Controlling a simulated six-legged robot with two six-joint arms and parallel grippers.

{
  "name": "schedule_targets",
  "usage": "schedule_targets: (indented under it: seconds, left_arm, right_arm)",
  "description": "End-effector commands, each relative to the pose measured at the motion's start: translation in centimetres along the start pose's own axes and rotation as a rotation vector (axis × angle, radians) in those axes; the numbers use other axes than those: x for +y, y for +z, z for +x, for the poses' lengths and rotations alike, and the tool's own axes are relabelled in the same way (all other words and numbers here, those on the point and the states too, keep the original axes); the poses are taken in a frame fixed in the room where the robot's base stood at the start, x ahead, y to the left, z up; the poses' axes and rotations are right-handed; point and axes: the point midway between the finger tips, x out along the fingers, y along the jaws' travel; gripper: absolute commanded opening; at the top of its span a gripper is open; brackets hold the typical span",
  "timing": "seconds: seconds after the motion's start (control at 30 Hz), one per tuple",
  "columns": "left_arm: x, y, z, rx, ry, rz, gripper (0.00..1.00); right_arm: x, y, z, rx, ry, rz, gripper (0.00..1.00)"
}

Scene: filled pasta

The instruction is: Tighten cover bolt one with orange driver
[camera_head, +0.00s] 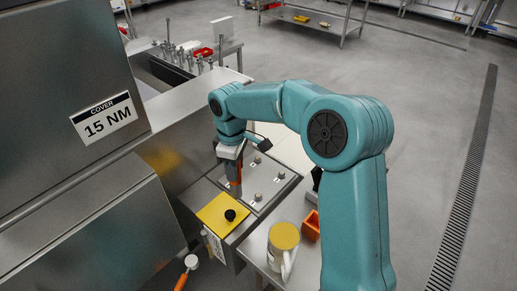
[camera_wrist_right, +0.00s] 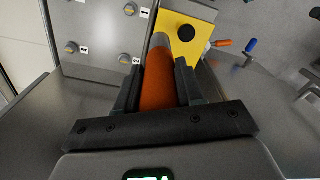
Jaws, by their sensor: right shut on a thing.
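My right gripper (camera_head: 233,166) is shut on the orange driver (camera_head: 235,187), which points down over the grey cover plate (camera_head: 268,187). In the right wrist view the orange handle (camera_wrist_right: 158,82) lies between the dark fingers, and its grey front end (camera_wrist_right: 184,35) points away, in front of the yellow panel. The plate carries several labelled bolts; one bolt (camera_head: 258,197) is right of the driver and another (camera_head: 281,176) is farther right. Bolts also show in the wrist view (camera_wrist_right: 125,59). I cannot tell whether the driver touches a bolt. My left gripper is out of view.
A yellow panel (camera_head: 218,216) with a black knob (camera_head: 230,215) adjoins the plate. A yellow-topped mug (camera_head: 284,238) and an orange bin (camera_head: 311,226) stand nearby. A sign (camera_head: 104,117) reads "COVER 15 NM". The floor at right is clear.

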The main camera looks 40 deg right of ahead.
Motion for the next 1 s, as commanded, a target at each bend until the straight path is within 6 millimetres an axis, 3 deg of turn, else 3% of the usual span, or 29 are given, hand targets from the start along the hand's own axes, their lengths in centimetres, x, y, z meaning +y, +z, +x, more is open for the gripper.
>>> schedule_targets:
  seconds: [0.1, 0.33, 0.9, 1.0]
  left_arm:
    - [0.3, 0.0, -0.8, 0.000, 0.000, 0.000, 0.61]
    - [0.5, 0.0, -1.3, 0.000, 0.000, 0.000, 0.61]
    - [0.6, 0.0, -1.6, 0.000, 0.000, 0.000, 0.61]
    - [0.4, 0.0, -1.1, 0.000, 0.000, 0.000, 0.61]
  right_arm:
    - [2.1, 2.3, -1.1, 0.000, 0.003, -0.105, 0.00]
    - [4.2, 5.0, -1.9, -0.003, 0.006, -0.253, 0.00]
    - [4.6, 5.4, -2.1, -0.004, 0.006, -0.289, 0.00]
    - [4.6, 5.3, -1.4, -0.004, 0.006, -0.289, 0.00]
